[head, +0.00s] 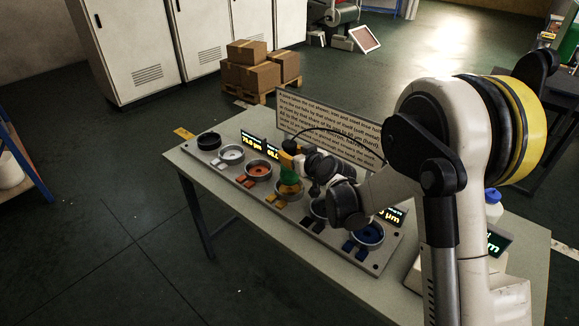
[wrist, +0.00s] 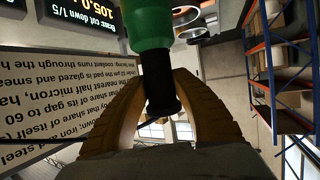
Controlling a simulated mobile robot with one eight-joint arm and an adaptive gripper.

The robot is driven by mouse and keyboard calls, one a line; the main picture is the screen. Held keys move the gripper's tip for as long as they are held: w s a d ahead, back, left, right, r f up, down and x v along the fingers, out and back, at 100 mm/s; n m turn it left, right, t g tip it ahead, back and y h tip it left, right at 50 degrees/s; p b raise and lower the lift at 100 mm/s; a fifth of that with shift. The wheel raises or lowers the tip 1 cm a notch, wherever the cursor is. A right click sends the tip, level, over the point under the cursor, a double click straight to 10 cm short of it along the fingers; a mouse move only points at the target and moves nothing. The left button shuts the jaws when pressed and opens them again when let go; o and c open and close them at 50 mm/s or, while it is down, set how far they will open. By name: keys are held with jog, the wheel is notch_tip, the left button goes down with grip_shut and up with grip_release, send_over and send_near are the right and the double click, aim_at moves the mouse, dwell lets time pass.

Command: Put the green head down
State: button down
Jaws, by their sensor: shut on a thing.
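The green head (wrist: 152,36) is a green cylinder with a black neck. In the wrist view my gripper (wrist: 163,85) has its two yellow fingers closed around the black neck, with the green part beyond the fingertips. In the head view my gripper (head: 290,162) is over the rack (head: 240,190) on the table, and the green head (head: 288,180) points down at the fourth cup from the left. I cannot tell whether it touches the cup. My arm and gripper hide part of the rack there.
The rack also holds a black cup (head: 209,141), a white cup (head: 231,154), an orange-filled cup (head: 258,171) and a blue-filled cup (head: 368,235). A text sign (head: 328,129) stands close behind my gripper. Displays (head: 253,140) line the rack's back.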

jog(key=shift+f+b, duration=0.9)
jog(key=shift+f, duration=1)
jog(key=shift+f, duration=0.25)
jog(key=c, duration=1.1)
grip_release()
jog(key=shift+r, duration=0.15)
jog(key=shift+s+d+r, duration=0.15)
jog(key=shift+s+r, duration=0.1)
jog(key=p+v, duration=0.2)
jog(key=v, duration=0.9)
jog(key=shift+s+d+r+p, duration=0.1)
jog(key=shift+s+r+p, duration=0.05)
jog(key=shift+s+p, duration=0.2)
